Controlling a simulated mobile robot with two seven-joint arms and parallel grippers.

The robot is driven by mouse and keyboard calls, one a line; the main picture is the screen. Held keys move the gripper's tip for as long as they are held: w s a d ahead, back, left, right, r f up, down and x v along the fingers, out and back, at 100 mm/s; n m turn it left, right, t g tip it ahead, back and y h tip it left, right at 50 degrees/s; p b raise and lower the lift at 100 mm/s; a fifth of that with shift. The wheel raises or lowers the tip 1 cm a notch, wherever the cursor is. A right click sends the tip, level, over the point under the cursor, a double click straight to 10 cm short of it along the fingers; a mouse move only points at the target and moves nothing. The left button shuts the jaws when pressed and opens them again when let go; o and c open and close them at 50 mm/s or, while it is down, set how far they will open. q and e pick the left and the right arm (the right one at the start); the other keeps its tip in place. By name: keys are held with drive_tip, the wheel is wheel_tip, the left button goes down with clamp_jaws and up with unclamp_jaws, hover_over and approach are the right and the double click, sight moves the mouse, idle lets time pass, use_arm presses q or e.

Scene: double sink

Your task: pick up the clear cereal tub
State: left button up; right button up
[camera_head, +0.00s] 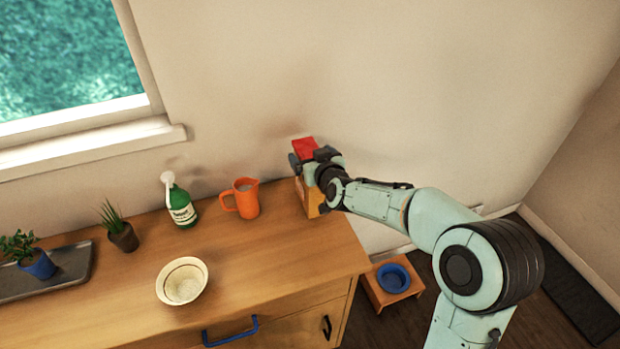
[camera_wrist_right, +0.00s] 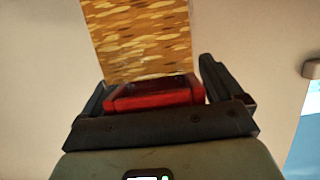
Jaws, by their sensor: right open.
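The clear cereal tub (camera_head: 309,198) stands at the right end of the wooden counter, near the wall. It has a red lid, and tan cereal shows through its side. My right gripper (camera_head: 310,157) is at the tub's upper part and hides some of it. In the right wrist view, the tub (camera_wrist_right: 138,42) has its red lid (camera_wrist_right: 155,94) between the two open fingers of my right gripper (camera_wrist_right: 155,76). A narrow gap shows by the right finger; contact at the left finger cannot be told. My left gripper is not in view.
An orange mug (camera_head: 246,200) stands left of the tub, then a green bottle (camera_head: 181,208). Potted plants (camera_head: 122,236), a dark tray (camera_head: 72,270) and a cream bowl (camera_head: 182,283) are further left. A blue bowl (camera_head: 393,278) sits on a low wooden stand beyond the counter's right edge.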

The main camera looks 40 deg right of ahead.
drive_tip(key=c, duration=1.7)
drive_tip(key=shift+r, duration=0.1)
